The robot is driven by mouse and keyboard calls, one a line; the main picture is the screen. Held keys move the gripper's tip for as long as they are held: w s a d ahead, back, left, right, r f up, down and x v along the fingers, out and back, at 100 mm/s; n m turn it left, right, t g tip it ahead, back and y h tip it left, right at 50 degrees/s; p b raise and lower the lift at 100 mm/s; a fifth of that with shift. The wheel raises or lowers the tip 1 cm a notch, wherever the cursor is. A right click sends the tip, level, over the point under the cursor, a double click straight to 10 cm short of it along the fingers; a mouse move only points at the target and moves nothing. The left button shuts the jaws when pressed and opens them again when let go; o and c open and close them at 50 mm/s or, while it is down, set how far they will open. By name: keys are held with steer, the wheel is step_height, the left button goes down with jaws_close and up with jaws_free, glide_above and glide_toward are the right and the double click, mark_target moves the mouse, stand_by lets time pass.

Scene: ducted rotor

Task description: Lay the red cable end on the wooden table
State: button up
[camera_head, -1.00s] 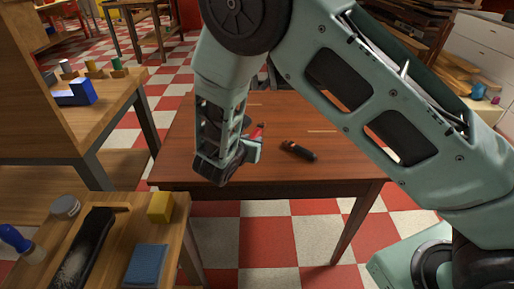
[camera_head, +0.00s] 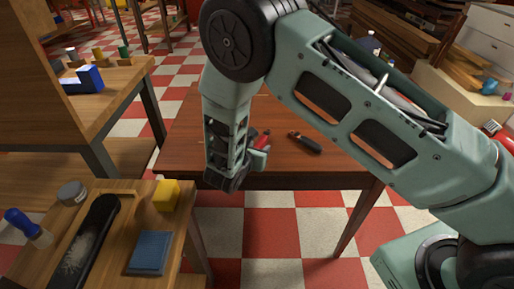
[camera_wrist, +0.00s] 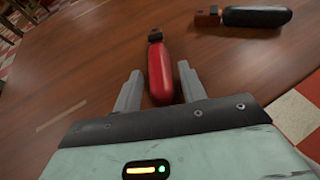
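The red cable end (camera_wrist: 159,72), a rounded red body with a dark tip, points away from my gripper in the wrist view. It also shows as a small red piece beside my gripper in the head view (camera_head: 263,138). My gripper (camera_wrist: 160,82) is open, with one finger on each side of the red body's near part and narrow gaps between. The red cable end appears to lie on the wooden table (camera_wrist: 75,65); contact underneath is hidden. The wooden table also shows in the head view (camera_head: 300,172).
A black cable end with a red-brown tip (camera_wrist: 255,17) lies on the table to the right, apart from the red one. A bench (camera_head: 205,250) at front left holds a yellow block (camera_head: 166,195), a blue block (camera_head: 150,252) and a black brush-like piece (camera_head: 88,238).

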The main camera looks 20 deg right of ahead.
steer(key=shift+r, duration=0.15)
steer(key=shift+s+a+r, duration=0.1)
steer(key=shift+a, duration=0.1)
steer(key=v, duration=1.1)
steer(key=s+r+m+g+y, duration=0.3)
steer(key=s+r+m, duration=0.2)
steer(key=s, duration=0.3)
steer(key=s+d+r+m+g+y, duration=0.1)
steer(key=s+r+m+g+y, duration=0.2)
steer(key=s+r+m, duration=0.2)
steer(key=s+d+r+m+g+y, duration=0.1)
steer(key=s+r+m+g+y, duration=0.2)
steer(key=s+m, duration=0.7)
steer(key=s+r+g, duration=0.1)
steer(key=s+r, duration=0.1)
steer(key=shift+s+d, duration=0.25)
steer(key=shift+s, duration=0.15)
step_height(320, 180, up, 10)
steer(key=p, duration=1)
steer(key=shift+p, duration=0.3)
